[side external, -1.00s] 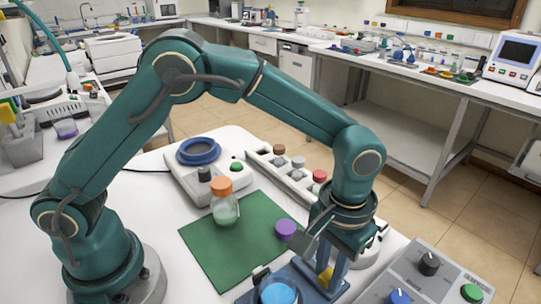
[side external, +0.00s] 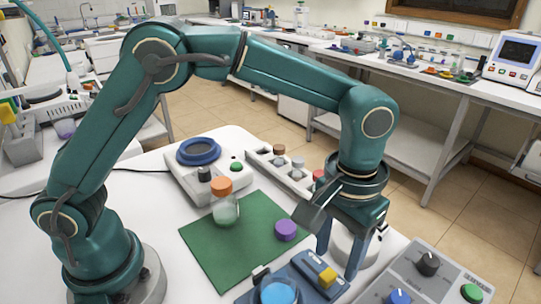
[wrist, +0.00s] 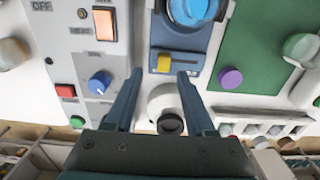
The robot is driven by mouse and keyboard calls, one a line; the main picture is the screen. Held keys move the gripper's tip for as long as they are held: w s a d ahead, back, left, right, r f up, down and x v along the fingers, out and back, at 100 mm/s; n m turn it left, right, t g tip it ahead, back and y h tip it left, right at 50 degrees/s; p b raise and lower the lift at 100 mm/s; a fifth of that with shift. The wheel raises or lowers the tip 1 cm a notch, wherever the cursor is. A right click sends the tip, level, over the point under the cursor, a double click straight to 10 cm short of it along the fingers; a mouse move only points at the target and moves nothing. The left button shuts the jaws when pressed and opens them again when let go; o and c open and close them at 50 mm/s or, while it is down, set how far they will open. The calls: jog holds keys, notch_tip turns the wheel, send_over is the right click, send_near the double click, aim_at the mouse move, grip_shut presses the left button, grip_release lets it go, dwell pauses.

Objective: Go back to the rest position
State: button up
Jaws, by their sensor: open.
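My gripper (side external: 338,264) points down above the work table, just behind the blue device (side external: 297,276) with the yellow slider knob (side external: 327,277). In the wrist view my gripper (wrist: 158,74) has its two fingers apart with nothing between them. The yellow knob (wrist: 164,62) lies just beyond the fingertips in that view, apart from both fingers. The arm is bent high over the table.
A jar with an orange lid (side external: 225,208) stands on the green mat (side external: 210,258), near a purple cap (side external: 286,230). A control panel (side external: 425,284) with knobs is at the right. A vial rack (side external: 270,163) and blue-ringed instrument (side external: 199,152) stand behind.

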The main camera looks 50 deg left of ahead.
jog(key=shift+r, duration=0.35)
jog(key=shift+a, duration=0.15)
jog(key=s+a+r+n+t, duration=0.1)
jog(key=a+r+n+t, duration=0.15)
jog(key=a+r, duration=0.75)
jog(key=s+a+f+m+t, duration=0.2)
jog(key=s+a, duration=0.4)
jog(key=s, duration=0.4)
jog(key=shift+s+a+f+t, duration=0.25)
jog(key=shift+f+t, duration=0.15)
jog(key=shift+t, duration=0.15)
